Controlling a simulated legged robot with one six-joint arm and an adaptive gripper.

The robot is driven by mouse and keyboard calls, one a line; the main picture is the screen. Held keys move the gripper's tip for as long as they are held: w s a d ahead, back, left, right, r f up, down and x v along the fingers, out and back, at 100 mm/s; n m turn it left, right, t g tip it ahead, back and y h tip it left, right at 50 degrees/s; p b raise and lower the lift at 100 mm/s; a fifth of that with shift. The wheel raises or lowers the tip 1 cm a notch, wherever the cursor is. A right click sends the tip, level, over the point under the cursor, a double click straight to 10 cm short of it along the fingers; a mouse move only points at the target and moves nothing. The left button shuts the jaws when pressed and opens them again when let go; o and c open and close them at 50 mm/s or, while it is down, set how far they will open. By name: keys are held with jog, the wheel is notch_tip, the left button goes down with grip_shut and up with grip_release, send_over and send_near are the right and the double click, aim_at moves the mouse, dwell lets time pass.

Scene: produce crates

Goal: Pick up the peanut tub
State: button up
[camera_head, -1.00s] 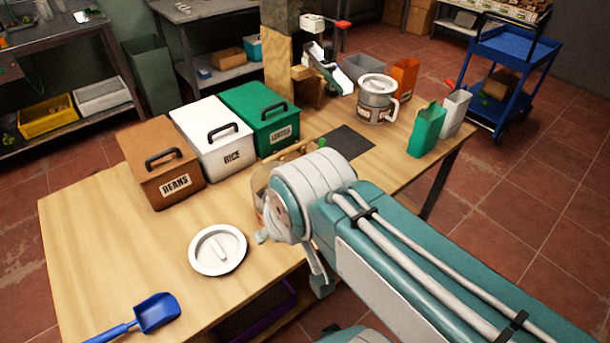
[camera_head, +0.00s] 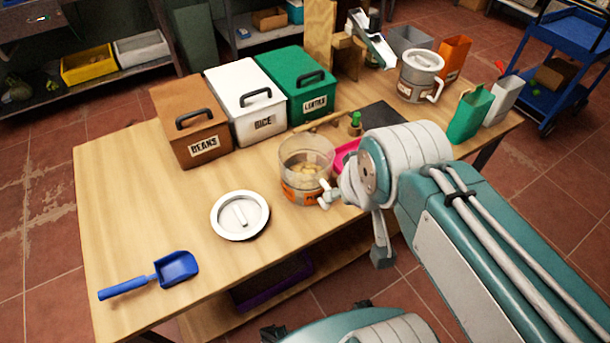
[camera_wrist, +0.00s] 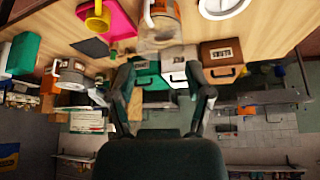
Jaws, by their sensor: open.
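The peanut tub is most likely the clear, open-topped tub (camera_head: 305,172) with an orange label and some tan contents. It stands upright on the wooden table, in front of the lentils bin. In the wrist view, which is upside down, the tub (camera_wrist: 163,15) is at the top edge, partly cut off. My gripper (camera_wrist: 163,92) is open there, its two fingers apart with nothing between them. In the head view my wrist is just right of the tub and covers a little of it; the fingertips are hard to make out.
A white round lid (camera_head: 240,215) and a blue scoop (camera_head: 176,268) lie left of the tub. Beans (camera_head: 192,122), rice (camera_head: 245,103) and lentils (camera_head: 297,86) bins stand behind. A pink tray (camera_head: 344,155) is beside my wrist. A lidded tub (camera_head: 420,72) stands farther right.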

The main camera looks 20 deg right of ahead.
jog(key=shift+d, duration=0.95)
jog(key=shift+c, duration=1)
jog(key=m+g, duration=0.1)
jog(key=m, duration=0.1)
send_near(335, 152)
jog(key=x, duration=0.3)
jog(key=shift+n+h, duration=0.3)
jog(key=x, duration=0.4)
jog(key=shift+a+f, duration=0.15)
jog(key=shift+f, duration=0.05)
jog(key=shift+x, duration=2.85)
jog(key=shift+a+r, duration=0.1)
grip_shut()
